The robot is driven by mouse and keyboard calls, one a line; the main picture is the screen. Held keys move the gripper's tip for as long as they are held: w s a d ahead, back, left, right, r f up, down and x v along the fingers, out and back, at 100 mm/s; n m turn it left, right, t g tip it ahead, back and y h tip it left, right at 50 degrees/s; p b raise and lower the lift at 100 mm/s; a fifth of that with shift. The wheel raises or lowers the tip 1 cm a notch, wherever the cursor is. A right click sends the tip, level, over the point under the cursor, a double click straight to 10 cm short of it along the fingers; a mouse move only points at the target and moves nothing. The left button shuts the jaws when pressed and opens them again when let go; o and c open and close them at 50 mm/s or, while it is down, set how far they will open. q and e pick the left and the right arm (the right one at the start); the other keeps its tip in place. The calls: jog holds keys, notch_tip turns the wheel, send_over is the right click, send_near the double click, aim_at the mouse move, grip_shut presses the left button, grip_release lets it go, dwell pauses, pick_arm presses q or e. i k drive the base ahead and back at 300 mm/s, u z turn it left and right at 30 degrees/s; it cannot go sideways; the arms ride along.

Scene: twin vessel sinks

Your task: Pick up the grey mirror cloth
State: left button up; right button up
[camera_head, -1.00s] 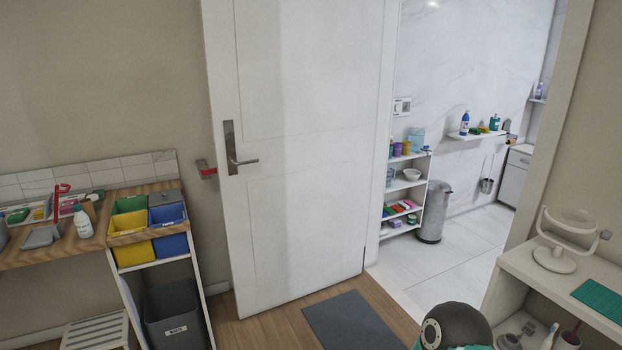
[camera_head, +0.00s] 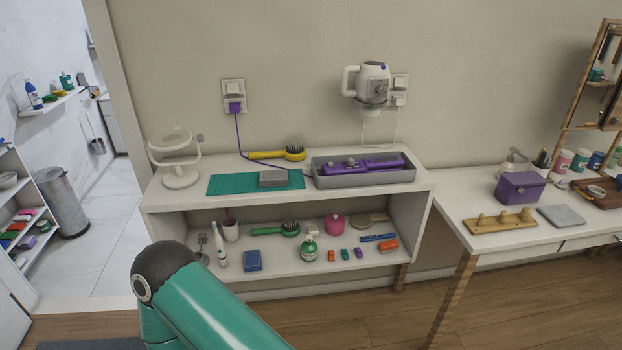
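A small grey folded item (camera_head: 272,178), which looks like the grey mirror cloth, lies on the right part of a teal mat (camera_head: 228,184) on top of the white shelf unit. A white round mirror on a stand (camera_head: 178,160) is to its left. A second flat grey piece (camera_head: 561,215) lies on the white table at the right; I cannot tell whether it is cloth. A teal link of my arm crosses the lower left, in front of the shelf unit. Neither gripper is in view.
A grey tray (camera_head: 364,180) with purple tools and a yellow hairbrush (camera_head: 278,154) are close to the folded item. A purple cord (camera_head: 244,140) hangs down from the socket. A purple box (camera_head: 520,187) and a wooden peg rack (camera_head: 499,221) stand on the right table.

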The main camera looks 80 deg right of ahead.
aim_at(277, 178)
jog(key=i, duration=0.25)
jog(key=z, duration=2.6)
jog(key=k, duration=0.45)
jog(key=z, duration=0.45)
jog(key=i, duration=1.5)
jog(key=u, duration=0.35)
